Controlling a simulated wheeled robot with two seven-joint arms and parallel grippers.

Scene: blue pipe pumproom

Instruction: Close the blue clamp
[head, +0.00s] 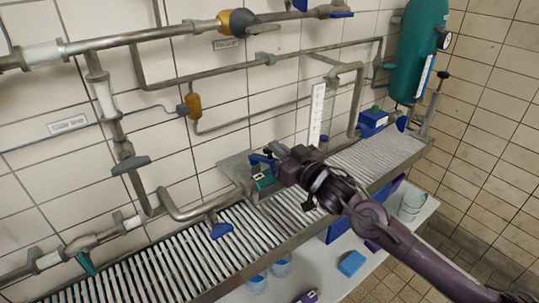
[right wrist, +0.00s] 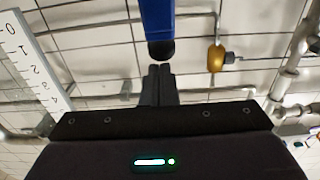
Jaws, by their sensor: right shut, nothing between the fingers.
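The blue clamp (head: 258,159) is on the pipework by the wall, above the slatted shelf, just left of my right gripper (head: 279,151). In the right wrist view a blue bar with a black rounded end (right wrist: 157,20), which looks like the clamp's handle, comes down from the top edge. My right gripper's fingers (right wrist: 160,70) are shut with nothing between them. Their tips are at or just short of the black end; I cannot tell whether they touch. The rest of the clamp is hidden or out of frame. My left gripper is not seen.
A slatted shelf (head: 180,257) runs along the tiled wall, with pipes above it. A small teal box (head: 263,180) sits beside the clamp. A white ruler (head: 317,112) stands right of it. A green cylinder (head: 417,50) is at the far right. An orange fitting (right wrist: 215,58) is nearby.

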